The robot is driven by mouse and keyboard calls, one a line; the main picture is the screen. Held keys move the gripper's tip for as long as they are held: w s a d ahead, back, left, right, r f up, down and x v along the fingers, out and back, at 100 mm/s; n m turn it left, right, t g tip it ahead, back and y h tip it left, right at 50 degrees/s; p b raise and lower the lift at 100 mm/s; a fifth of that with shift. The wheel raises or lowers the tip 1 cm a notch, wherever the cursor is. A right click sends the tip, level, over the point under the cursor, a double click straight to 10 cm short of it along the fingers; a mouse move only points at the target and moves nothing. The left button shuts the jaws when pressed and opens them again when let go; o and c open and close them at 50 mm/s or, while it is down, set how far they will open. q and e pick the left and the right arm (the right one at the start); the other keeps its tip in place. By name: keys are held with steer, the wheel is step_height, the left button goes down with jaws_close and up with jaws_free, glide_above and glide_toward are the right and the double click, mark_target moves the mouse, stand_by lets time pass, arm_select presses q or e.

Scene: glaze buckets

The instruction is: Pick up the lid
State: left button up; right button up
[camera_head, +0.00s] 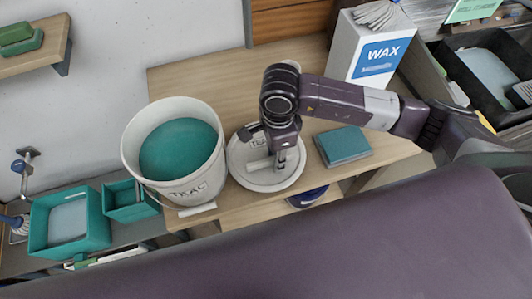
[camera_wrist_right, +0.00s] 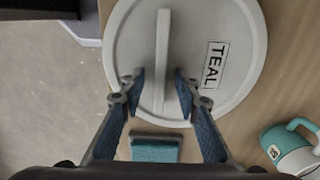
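The round white lid (camera_head: 240,158) lies flat on the wooden table, just right of an open white bucket (camera_head: 178,188) of teal glaze. In the right wrist view the lid (camera_wrist_right: 132,40) shows a raised bar handle (camera_wrist_right: 163,55) and a TEAL label. My right gripper (camera_head: 283,158) is over the lid, partly hiding its handle and label in the head view. In the right wrist view my right gripper (camera_wrist_right: 160,85) is open, one finger on each side of the handle's near end, with gaps on both sides. My left gripper is not in view.
A teal block (camera_head: 343,146) lies right of the lid. A white WAX box (camera_head: 368,52) stands at the back right. A teal and white mug (camera_wrist_right: 292,150) shows in the right wrist view. The table behind the bucket is clear.

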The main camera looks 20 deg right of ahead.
steer(key=shift+f, duration=0.1)
jaws_close()
stand_by(0.5)
